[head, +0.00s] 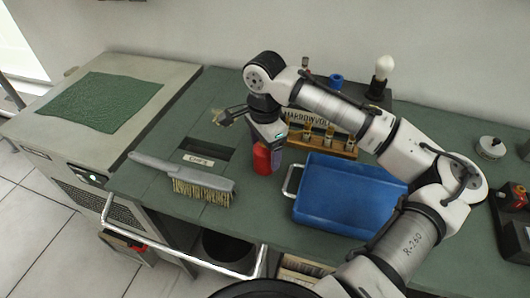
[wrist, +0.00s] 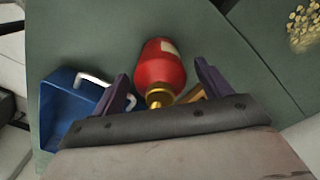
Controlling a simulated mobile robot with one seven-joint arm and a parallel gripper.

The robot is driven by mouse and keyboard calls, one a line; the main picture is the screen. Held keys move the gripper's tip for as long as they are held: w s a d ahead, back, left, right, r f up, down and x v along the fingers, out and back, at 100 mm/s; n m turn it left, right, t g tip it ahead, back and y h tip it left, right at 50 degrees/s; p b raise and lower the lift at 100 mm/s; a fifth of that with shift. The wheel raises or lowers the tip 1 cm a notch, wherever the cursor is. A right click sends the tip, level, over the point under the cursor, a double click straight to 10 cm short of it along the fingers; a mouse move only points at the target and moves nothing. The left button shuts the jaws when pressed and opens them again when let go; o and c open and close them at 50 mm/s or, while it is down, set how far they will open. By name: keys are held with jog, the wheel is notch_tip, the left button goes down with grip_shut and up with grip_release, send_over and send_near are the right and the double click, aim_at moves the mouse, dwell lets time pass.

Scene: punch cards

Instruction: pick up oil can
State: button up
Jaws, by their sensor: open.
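The oil can, a red can with a brass neck and a pale label, stands on the green worktop in the head view (head: 262,159). In the wrist view the red can (wrist: 160,66) lies ahead of and between my fingers, with its brass neck toward the palm. My gripper (wrist: 163,82) is open, one dark finger to each side of the can's neck end. I cannot tell whether either finger touches it. In the head view my gripper (head: 272,140) is just above the can and hides its top.
A blue tray (head: 345,198) with a white handle stands close right of the can; it also shows in the wrist view (wrist: 60,112). A brush (head: 190,180) lies to the left, near a slot in the worktop (head: 208,150). A rack of small vials (head: 322,142) is behind.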

jog(key=c, duration=1.2)
